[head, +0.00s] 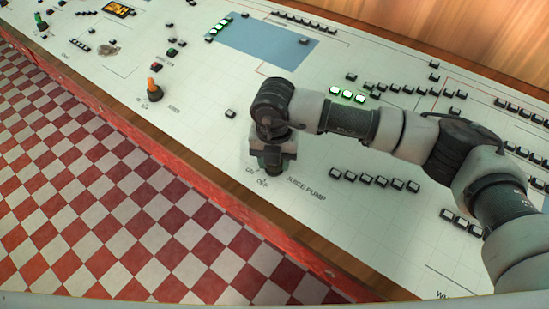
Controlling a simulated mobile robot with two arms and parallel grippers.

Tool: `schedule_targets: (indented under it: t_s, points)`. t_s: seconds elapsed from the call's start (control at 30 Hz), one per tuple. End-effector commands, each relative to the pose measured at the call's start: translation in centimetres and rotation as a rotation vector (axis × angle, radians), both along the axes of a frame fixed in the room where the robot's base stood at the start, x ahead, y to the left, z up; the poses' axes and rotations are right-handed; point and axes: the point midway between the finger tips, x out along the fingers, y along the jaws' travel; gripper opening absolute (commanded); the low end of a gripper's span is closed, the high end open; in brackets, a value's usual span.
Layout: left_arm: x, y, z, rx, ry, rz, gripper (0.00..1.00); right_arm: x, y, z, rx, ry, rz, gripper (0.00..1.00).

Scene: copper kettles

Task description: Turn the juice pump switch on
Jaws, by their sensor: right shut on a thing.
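My right gripper (268,165) points down onto the white control panel (330,220), close to its front edge, right beside the ON and OFF marks and the "JUICE PUMP" label. It is shut on the juice pump switch, which the gripper hides, so I cannot tell which way the switch points. My right arm reaches in from the right over the panel. My left gripper is not in view.
An orange switch (153,88) stands on the panel to the left. A row of dark buttons (375,181) lies right of the label. Lit green buttons (347,95) and a blue-grey screen (262,42) are farther back. A red-and-white checkered floor (120,200) lies in front.

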Motion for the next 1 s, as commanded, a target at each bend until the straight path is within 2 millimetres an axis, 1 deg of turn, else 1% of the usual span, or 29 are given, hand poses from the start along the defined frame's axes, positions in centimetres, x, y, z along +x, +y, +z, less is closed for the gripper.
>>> schedule_targets:
  t_s: [0.53,0.57,0.6,0.63,0.87,1.0]
  points:
    - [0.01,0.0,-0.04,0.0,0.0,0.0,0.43,0.09,0.01,0.12,0.002,-0.003,-0.016,0.18]
    - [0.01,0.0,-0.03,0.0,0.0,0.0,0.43,0.08,0.01,0.12,0.002,-0.003,-0.016,0.45]
    - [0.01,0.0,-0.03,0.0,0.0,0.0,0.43,0.08,0.01,0.11,0.002,-0.002,-0.015,0.51]
    - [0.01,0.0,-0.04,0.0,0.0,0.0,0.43,0.08,0.01,0.11,0.001,-0.002,-0.015,0.53]
    - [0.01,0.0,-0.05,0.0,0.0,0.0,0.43,0.05,0.0,0.07,0.001,-0.001,-0.014,0.53]
    - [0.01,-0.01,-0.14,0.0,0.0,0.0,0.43,0.1,0.03,0.88,0.002,-0.003,-0.013,0.53]
